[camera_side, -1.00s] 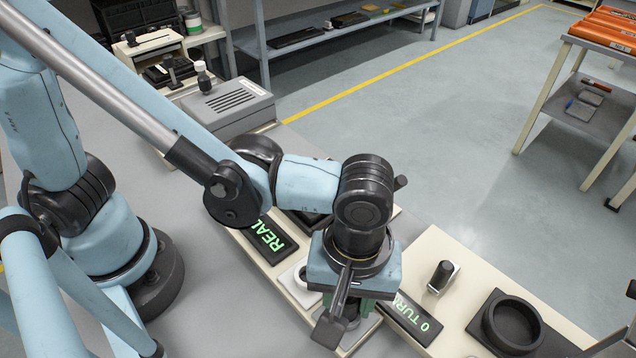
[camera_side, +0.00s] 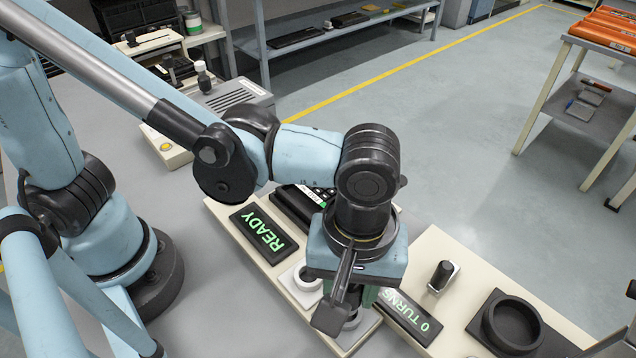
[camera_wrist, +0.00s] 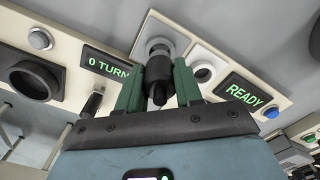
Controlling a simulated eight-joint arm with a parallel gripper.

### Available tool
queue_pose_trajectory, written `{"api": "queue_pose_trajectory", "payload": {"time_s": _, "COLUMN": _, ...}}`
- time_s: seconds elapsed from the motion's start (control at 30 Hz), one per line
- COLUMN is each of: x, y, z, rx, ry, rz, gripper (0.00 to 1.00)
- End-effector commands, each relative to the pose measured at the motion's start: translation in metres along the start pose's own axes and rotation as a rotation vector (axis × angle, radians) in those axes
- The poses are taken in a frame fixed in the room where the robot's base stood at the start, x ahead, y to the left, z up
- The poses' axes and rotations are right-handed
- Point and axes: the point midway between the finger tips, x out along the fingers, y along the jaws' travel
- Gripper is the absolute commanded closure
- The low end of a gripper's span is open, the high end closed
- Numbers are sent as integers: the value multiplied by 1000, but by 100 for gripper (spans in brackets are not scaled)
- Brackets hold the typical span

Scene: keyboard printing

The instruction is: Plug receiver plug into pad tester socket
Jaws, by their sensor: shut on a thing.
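My gripper (camera_wrist: 157,88) has green fingers shut on a black cylindrical plug (camera_wrist: 158,82), which I take as the receiver plug. In the wrist view the plug lines up with a grey round fitting (camera_wrist: 157,44) on a pale square plate, apparently the pad tester socket. I cannot tell whether the plug touches or enters it.
A white ring (camera_side: 307,277) and a READY display (camera_side: 264,234) sit left of my gripper. A 0 TURNS display (camera_side: 408,316), a black-knobbed lever (camera_side: 441,275) and a black round cup (camera_side: 511,325) lie right. A grey vented box (camera_side: 235,98) stands behind.

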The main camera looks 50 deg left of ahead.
Motion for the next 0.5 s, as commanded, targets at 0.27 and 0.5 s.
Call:
{"api": "queue_pose_trajectory", "payload": {"time_s": 0.27, "x": -1, "y": 0, "z": 0, "rx": 0, "ry": 0, "rz": 0, "gripper": 100}}
{"api": "queue_pose_trajectory", "payload": {"time_s": 0.5, "x": -20, "y": 0, "z": 0, "rx": 0, "ry": 0, "rz": 0, "gripper": 100}}
